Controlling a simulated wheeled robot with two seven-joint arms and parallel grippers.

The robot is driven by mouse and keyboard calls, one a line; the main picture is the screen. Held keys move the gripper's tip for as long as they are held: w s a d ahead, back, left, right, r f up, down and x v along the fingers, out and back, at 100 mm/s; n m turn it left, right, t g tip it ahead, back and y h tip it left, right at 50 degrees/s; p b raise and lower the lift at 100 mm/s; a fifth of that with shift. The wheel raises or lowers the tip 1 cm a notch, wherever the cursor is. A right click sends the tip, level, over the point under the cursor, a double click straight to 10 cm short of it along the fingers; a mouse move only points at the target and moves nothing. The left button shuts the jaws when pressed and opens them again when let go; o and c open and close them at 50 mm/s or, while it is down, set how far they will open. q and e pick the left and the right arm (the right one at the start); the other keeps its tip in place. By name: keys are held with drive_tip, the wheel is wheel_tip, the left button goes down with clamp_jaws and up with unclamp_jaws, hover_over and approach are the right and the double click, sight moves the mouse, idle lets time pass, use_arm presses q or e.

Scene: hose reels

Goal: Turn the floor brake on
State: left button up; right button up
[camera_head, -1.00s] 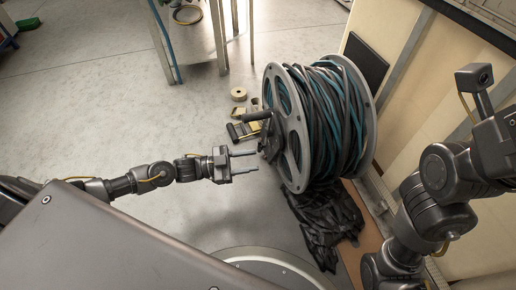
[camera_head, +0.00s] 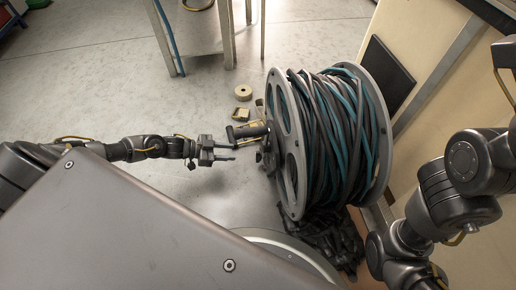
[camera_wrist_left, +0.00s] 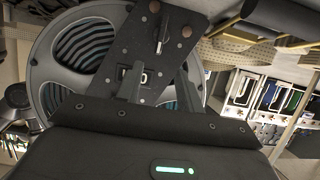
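The big hose reel (camera_head: 297,165) with grey flanges stands upright right of centre, wound with black and teal hose (camera_head: 335,130). A dark handle (camera_head: 250,129) sticks out left of its hub. My left gripper (camera_head: 231,151) is open and empty, left of the hub and apart from it. In the left wrist view, its spread fingers (camera_wrist_left: 159,88) are in front of a dark plate (camera_wrist_left: 150,55) on the reel. The plate has a small metal lever (camera_wrist_left: 163,32) and a white-marked switch or label (camera_wrist_left: 133,77). I cannot tell which part is the floor brake. My right gripper is out of view.
A tape roll (camera_head: 243,91) and a small yellowish box (camera_head: 242,115) lie on the floor behind the handle. A metal table (camera_head: 205,45) stands at the back. A pale cabinet (camera_head: 425,50) is at the right.

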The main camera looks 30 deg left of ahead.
sight(260, 157)
use_arm(q)
drive_tip(key=b+x, duration=0.5)
drive_tip(key=x, duration=0.5)
drive_tip(key=shift+w+d+f+b, duration=0.1)
drive_tip(key=shift+w+d+b, duration=0.3)
drive_tip(key=shift+d, duration=0.2)
drive_tip(key=c, duration=0.7)
drive_tip(key=shift+s+a, duration=0.1)
clamp_jaws()
